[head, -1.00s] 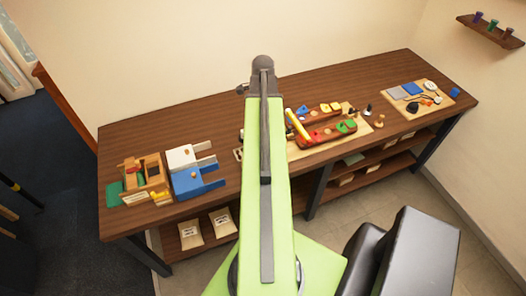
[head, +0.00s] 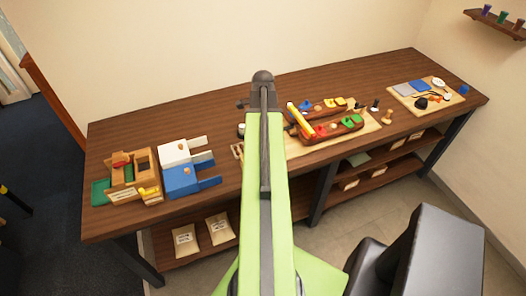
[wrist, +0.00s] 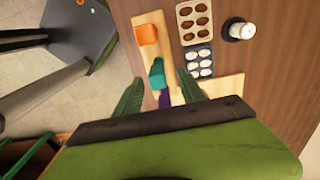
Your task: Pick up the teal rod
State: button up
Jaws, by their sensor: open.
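In the wrist view, a short teal piece (wrist: 157,76), which looks like the teal rod, sits on a light wooden strip between an orange piece (wrist: 146,34) and a purple piece (wrist: 165,99). My gripper (wrist: 160,82) is open, with a green finger on each side of the teal piece in the picture. The fingers look apart from it; the height gap cannot be told. In the head view my gripper is hidden by my arm, and I cannot make out the teal rod there.
In the wrist view, a tray with brown ovals (wrist: 178,8), a dark tray with white ovals (wrist: 186,58) and a white round container (wrist: 241,31) lie to the right. In the head view, the long bench (head: 330,82) also holds blue and white blocks (head: 185,180) and wooden toy parts (head: 135,172).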

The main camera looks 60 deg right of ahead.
notch_tip(320, 180, down, 5)
jog(key=b, duration=0.4)
jog(key=shift+s+a, duration=0.1)
jog(key=shift+r, duration=0.2)
grip_shut()
